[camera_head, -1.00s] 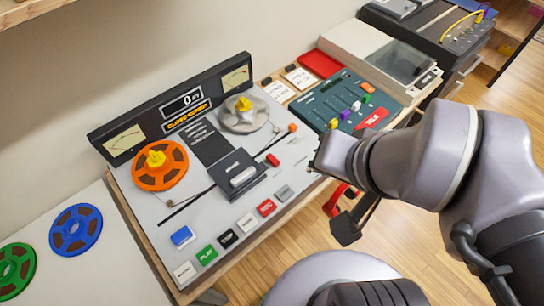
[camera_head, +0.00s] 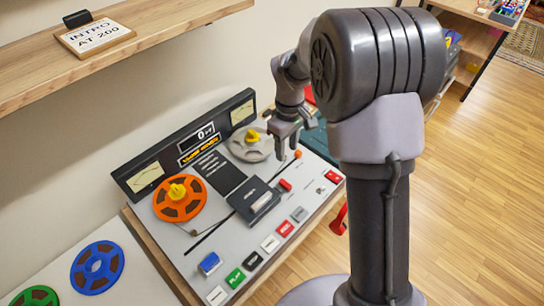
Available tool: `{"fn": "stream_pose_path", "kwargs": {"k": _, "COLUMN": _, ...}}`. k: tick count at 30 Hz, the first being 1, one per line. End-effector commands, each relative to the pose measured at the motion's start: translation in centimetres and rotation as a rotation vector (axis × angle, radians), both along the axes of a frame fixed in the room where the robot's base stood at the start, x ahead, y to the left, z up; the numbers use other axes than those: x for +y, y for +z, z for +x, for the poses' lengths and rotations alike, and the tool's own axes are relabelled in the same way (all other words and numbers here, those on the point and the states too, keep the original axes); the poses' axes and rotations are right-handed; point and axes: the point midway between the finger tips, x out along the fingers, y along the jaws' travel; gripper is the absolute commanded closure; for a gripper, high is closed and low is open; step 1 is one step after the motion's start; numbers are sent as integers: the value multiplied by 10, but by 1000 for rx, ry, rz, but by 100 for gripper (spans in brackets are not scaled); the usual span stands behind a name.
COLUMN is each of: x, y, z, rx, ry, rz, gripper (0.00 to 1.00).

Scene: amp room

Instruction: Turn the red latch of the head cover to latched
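The red latch (camera_head: 285,185) lies at the right end of the dark head cover (camera_head: 240,190), on the pale tape deck. The head cover lies flat between the two reels. My gripper (camera_head: 286,155) hangs over the deck's back right part, above and behind the latch, fingers pointing down. Its fingers look apart, with nothing visible between them. It appears clear of the latch. I cannot tell its exact height above the deck.
An orange reel (camera_head: 180,203) and a grey reel (camera_head: 250,146) sit on the deck. Buttons, including a green one (camera_head: 235,278), line the front. A wooden shelf (camera_head: 165,30) overhangs at upper left. My arm hides the mixer area.

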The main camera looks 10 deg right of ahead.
Motion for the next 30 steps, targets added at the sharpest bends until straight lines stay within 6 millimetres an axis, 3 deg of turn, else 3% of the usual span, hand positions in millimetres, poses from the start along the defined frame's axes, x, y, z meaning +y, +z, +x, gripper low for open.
{"fn": "stream_pose_path", "kwargs": {"k": 15, "x": 0, "y": -144, "z": -2, "rx": 3, "ry": -2, "rz": 1, "gripper": 60}}
{"fn": "stream_pose_path", "kwargs": {"k": 21, "x": 0, "y": -168, "z": -1, "rx": 1, "ry": -3, "rz": 1, "gripper": 60}}
{"fn": "stream_pose_path", "kwargs": {"k": 30, "x": 0, "y": -170, "z": -1, "rx": 0, "ry": -3, "rz": 1, "gripper": 60}}
